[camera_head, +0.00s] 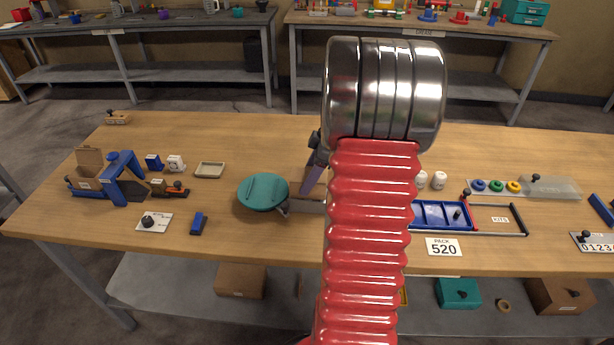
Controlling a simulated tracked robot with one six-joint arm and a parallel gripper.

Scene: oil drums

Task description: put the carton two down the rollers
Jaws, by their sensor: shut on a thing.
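My red ribbed arm (368,240) with its shiny metal joint stands in front of the middle of the table. Of my gripper (313,165), only a dark part and a purple bar show at the arm's left edge. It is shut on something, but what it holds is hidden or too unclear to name. I cannot make out carton two or the rollers. A grey block (308,206) shows below the gripper, partly covered by my arm.
A teal round disc (263,191) sits just left of the gripper. Cardboard boxes (240,281) stand on the lower shelf. The wooden table (260,140) is mostly clear at its back.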

